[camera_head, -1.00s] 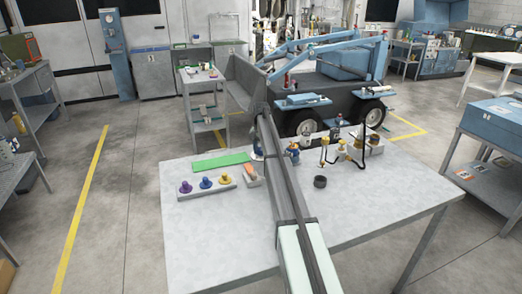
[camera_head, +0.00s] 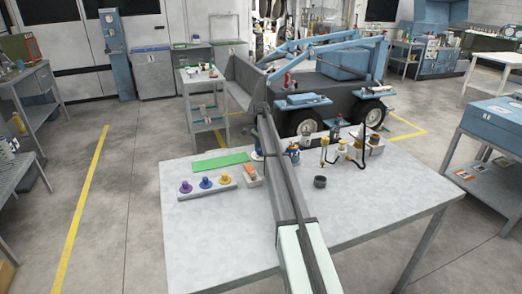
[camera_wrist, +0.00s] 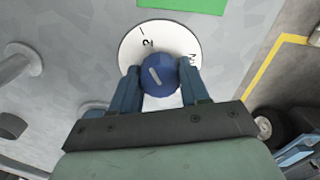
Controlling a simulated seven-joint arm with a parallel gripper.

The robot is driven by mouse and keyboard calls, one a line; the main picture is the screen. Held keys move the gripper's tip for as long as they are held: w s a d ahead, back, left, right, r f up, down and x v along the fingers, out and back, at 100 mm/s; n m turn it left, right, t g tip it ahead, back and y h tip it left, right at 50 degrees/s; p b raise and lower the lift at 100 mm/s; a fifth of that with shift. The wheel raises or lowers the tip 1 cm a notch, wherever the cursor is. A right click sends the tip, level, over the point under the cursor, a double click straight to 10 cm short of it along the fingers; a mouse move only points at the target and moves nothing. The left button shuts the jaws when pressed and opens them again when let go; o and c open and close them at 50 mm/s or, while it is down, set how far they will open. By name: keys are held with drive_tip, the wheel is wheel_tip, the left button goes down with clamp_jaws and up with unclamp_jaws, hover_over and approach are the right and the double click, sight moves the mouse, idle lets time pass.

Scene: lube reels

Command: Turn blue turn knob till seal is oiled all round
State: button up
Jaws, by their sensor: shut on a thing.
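The blue turn knob (camera_wrist: 156,72), with a pale pointer mark on its top, sits on a round white dial (camera_wrist: 137,46) in the wrist view. Dark markings, one like a 2, show on the dial. My gripper (camera_wrist: 159,80) has its two blue fingers on either side of the knob and is shut on it. In the head view my arm largely covers this spot. A dark ring (camera_head: 320,182) stands on the table right of my arm; I cannot tell whether it is the seal, and no oil can be made out.
A strip with purple, blue and yellow knobs (camera_head: 206,187) lies on the table (camera_head: 225,235) left of my arm. A green mat (camera_head: 220,162) lies behind it, with an orange-topped block (camera_head: 250,176) to its right. Several small fittings (camera_head: 340,152) stand at the back right. The front is clear.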

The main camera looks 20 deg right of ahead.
idle(0.5)
drive_tip(key=o, duration=1.1)
drive_tip(key=shift+c, duration=0.2)
wheel_tip(320, 180, up, 14)
drive_tip(key=shift+f, duration=0.1)
